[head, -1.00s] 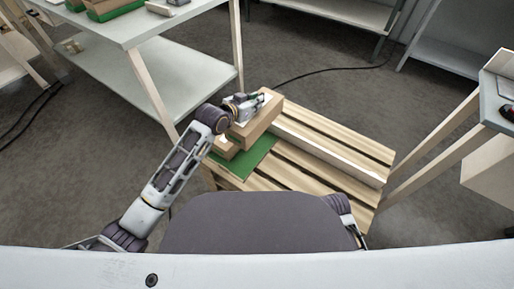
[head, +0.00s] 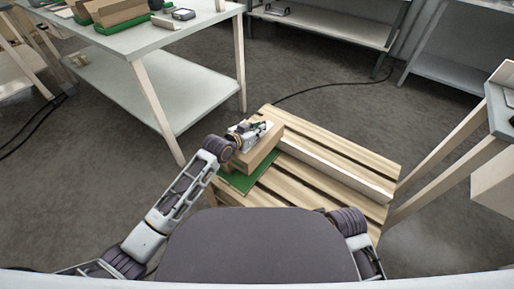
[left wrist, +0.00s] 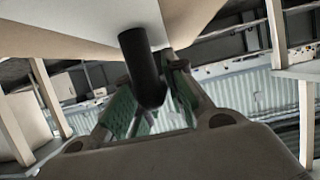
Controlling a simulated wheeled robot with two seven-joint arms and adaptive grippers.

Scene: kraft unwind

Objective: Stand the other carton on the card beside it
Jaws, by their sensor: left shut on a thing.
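The carton is over the green card (head: 241,184) on the slatted pallet and hides much of the card. Whether the carton touches the card or hangs just above it, I cannot tell. Another carton (head: 226,165) shows partly at its left, largely hidden by my arm. My right gripper is out of view.
The pallet (head: 340,175) has bare slats to the right, with a long pale strip along it. A table (head: 150,38) with cartons on green cards stands at the upper left. Another table (head: 497,112) stands at the right. A black cable lies on the floor behind.

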